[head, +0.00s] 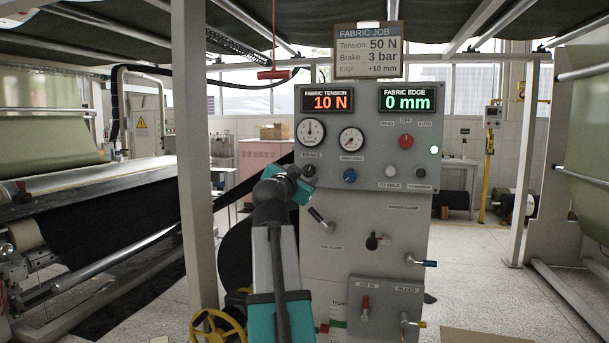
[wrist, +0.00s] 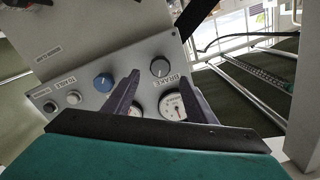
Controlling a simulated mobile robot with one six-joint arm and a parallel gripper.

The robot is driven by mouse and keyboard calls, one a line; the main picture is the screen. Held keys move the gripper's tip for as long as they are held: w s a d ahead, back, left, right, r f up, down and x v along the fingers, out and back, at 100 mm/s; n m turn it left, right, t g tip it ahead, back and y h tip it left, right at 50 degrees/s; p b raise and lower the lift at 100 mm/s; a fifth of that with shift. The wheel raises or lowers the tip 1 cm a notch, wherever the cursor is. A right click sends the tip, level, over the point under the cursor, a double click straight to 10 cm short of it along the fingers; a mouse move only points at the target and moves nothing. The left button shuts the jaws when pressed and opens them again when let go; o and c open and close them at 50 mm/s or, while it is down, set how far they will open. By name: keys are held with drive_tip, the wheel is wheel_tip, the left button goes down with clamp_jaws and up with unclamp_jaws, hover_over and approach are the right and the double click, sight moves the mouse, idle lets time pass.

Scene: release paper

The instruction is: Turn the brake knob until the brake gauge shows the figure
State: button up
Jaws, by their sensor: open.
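The brake knob (wrist: 160,67) is dark and round, with a BRAKE label beside it. In the head view the knob (head: 309,171) shows just right of my arm's end, under the brake gauge. The brake gauge (head: 311,131) is a white dial on the grey panel; its needle points roughly upward, and its figures are too small to read. It also shows in the wrist view (wrist: 172,105), partly covered by a finger. My gripper (wrist: 159,80) is open, with the knob beyond and between its fingertips; contact cannot be told. The job card (head: 367,50) reads Brake 3 bar.
A second gauge (head: 351,140) and a blue knob (head: 350,175) sit right of the brake pair. A red selector (head: 406,141) is farther right. Clamp levers stick out lower on the panel. A grey post (head: 190,150) stands left of my arm.

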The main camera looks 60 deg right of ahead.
drive_tip(key=v, duration=0.5)
drive_tip(key=shift+s+a, duration=0.15)
drive_tip(key=shift+a, duration=0.1)
idle(0.4)
